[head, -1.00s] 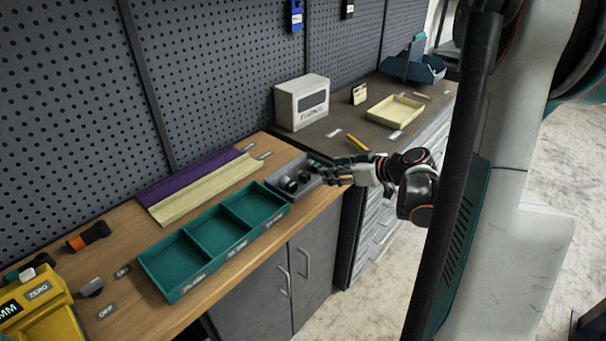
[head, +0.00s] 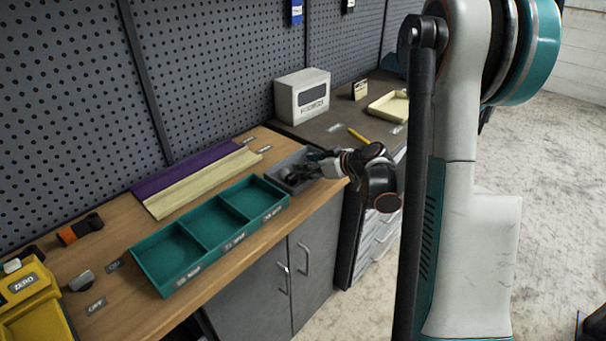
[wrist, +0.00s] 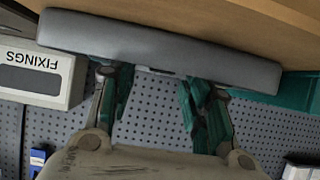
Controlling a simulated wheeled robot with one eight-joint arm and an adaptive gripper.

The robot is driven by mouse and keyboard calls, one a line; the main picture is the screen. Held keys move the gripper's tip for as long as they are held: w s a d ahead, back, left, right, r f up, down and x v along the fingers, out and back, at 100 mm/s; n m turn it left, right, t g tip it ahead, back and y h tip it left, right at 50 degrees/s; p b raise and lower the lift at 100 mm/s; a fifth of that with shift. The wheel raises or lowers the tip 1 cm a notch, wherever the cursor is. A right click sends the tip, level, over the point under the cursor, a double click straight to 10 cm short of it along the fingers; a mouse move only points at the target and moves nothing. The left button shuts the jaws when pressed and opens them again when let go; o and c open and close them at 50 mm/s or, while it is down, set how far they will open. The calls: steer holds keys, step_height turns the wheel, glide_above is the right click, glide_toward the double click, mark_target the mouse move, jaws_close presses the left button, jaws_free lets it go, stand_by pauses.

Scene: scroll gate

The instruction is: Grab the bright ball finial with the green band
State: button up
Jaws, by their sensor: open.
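I cannot make out a bright ball finial with a green band in either view. A small grey tray (head: 271,174) with dark, rounded items in it stands at the right end of the wooden bench. The items are too small and too covered to tell apart. My gripper (head: 307,164) is over the tray in the head view and hides part of its inside. In the wrist view my gripper (wrist: 158,84) is open, its dark green fingers spread with nothing seen between them. The tray's long grey wall (wrist: 160,46) crosses in front of the fingertips and hides what is inside.
A teal three-compartment tray (head: 222,262) stands left of the grey tray, with empty compartments. Purple and cream strips (head: 205,185) lie behind it. A white FIXINGS box (head: 302,97) stands on the dark bench behind my gripper. A yellow device (head: 35,305) is at far left.

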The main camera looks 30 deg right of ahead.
steer(key=shift+w+a+f, duration=0.25)
steer(key=shift+w+f, duration=0.05)
steer(key=shift+w, duration=0.15)
jaws_close()
steer(key=shift+r, duration=0.1)
